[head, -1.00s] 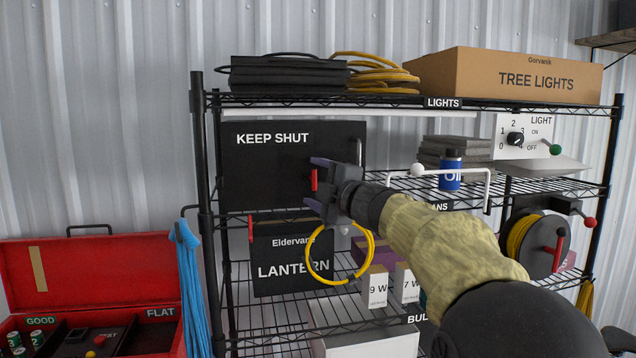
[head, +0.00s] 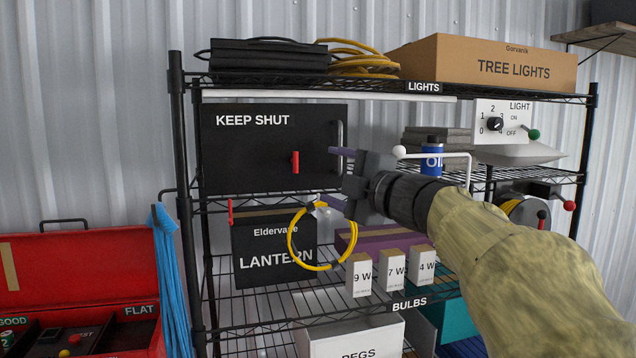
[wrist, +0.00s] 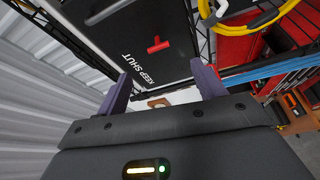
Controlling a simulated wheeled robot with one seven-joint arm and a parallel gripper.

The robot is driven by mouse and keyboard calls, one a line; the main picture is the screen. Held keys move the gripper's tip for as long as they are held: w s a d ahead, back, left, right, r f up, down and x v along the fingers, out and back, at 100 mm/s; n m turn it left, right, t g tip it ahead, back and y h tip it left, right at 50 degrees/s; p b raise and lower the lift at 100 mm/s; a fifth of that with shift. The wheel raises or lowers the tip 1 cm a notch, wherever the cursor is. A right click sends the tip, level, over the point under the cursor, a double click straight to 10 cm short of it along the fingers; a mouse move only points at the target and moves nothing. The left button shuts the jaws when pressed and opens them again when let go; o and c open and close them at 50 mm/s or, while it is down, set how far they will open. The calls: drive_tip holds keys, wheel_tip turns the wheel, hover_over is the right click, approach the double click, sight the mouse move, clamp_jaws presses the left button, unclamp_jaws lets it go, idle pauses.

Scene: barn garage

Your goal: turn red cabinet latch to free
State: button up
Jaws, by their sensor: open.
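The black cabinet (head: 245,160) marked KEEP SHUT sits on the upper shelf, its door closed. Its red latch (head: 295,162) stands upright on the door, left of a dark vertical handle (head: 339,137). My gripper (head: 336,178) is open and empty, to the right of the latch and slightly lower, apart from it. In the wrist view the red latch (wrist: 158,46) lies beyond the two purple fingers of my gripper (wrist: 163,84), roughly between them, with nothing held. The latch is fully visible in both views.
A yellow cable loop (head: 292,250) hangs below the cabinet before the LANTERN box (head: 262,268). A white-knobbed rod (head: 399,152) and blue can (head: 431,160) are near my gripper's right. A red toolbox (head: 60,268) stands at left.

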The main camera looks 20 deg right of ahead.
drive_tip(key=b+v, duration=0.1)
drive_tip(key=v, duration=0.4)
drive_tip(key=shift+s+d, duration=0.1)
drive_tip(key=shift+s, duration=0.15)
drive_tip(key=w+f+m+g+h+b, duration=0.2)
drive_tip(key=f+m+h, duration=0.2)
drive_tip(key=f+m, duration=0.75)
drive_tip(key=w+f+m+g+h+b, duration=0.2)
drive_tip(key=w+f+m+h, duration=0.15)
drive_tip(key=f, duration=1.55)
drive_tip(key=s+a+f+m+g, duration=0.2)
drive_tip(key=s+f+g, duration=0.1)
drive_tip(key=s+f, duration=0.3)
drive_tip(key=s+a+f+m+g+b, duration=0.1)
drive_tip(key=s+a+f+g, duration=0.1)
drive_tip(key=s+f+g, duration=0.2)
drive_tip(key=s+a+f+m+g+b, duration=0.1)
drive_tip(key=s+a+f+m+g, duration=0.1)
drive_tip(key=s+f, duration=0.7)
wheel_tip(320, 180, down, 6)
drive_tip(key=shift+s+a+f+m+g, duration=0.1)
drive_tip(key=shift+s+a+m+g, duration=0.2)
drive_tip(key=shift+a+g, duration=0.5)
